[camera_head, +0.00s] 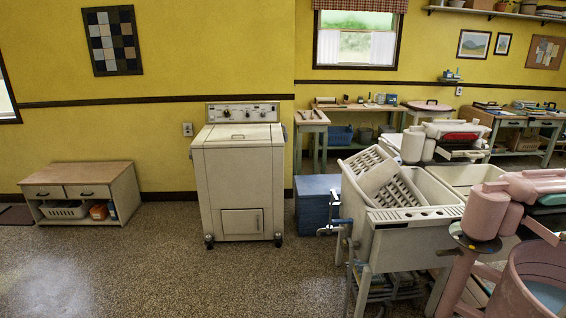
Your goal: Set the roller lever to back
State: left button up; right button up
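A pink wringer head (488,212) stands at the right edge, above a pink tub (522,298) that is cut off by the frame. A second, cream wringer head (413,146) stands farther back, with a red part (460,138) beside it. I cannot make out a roller lever on either wringer, nor its setting. Neither of my grippers is in view.
A cream twin sink (402,240) with a slatted white basket (385,180) stands right of centre. A white washing machine (238,180) is against the wall, with a low cabinet (85,192) to its left. The left and centre foreground floor (150,265) is clear.

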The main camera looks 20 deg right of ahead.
aim_at(487, 187)
jog(key=i+l+z, duration=0.2)
jog(key=z, duration=0.3)
jog(key=i+l+z, duration=0.1)
jog(key=i+z, duration=0.6)
jog(key=z, duration=0.25)
jog(key=i+j+z, duration=0.15)
jog(key=i+z, duration=0.15)
jog(key=z, duration=0.15)
jog(key=i+j+z, duration=0.25)
jog(key=z, duration=0.25)
jog(key=i, duration=0.05)
